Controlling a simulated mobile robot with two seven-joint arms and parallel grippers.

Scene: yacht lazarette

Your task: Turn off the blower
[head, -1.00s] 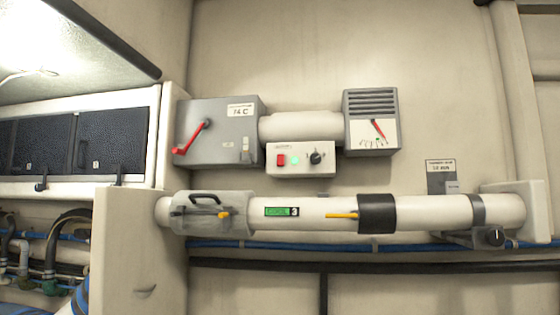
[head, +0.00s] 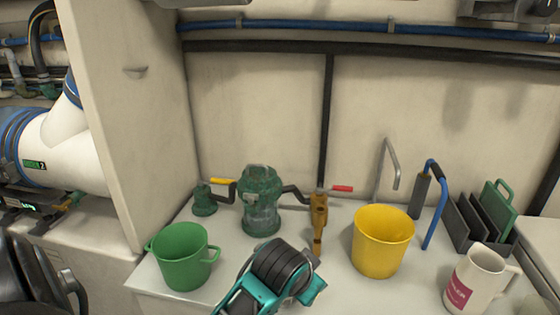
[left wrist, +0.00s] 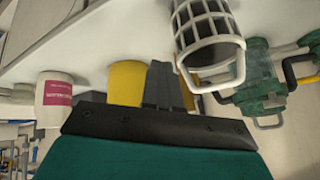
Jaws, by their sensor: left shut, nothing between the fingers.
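No blower switch or control panel shows in the current views, so I cannot tell the blower's state now. My left gripper (left wrist: 161,80) shows in the left wrist view with its dark fingers together, holding nothing. In the head view, a teal and black part of my arm reaches over the counter's front, between the green bucket (head: 184,262) and the yellow bucket. My right gripper is not in view.
The white counter (head: 335,290) also holds a green strainer pump (head: 262,205), a brown valve (head: 318,215), a mug (head: 478,280) and a dark rack (head: 470,225). A white panel (head: 130,110) stands at left, beside a thick white pipe marked 2 (head: 75,150). Black piping crosses the wall.

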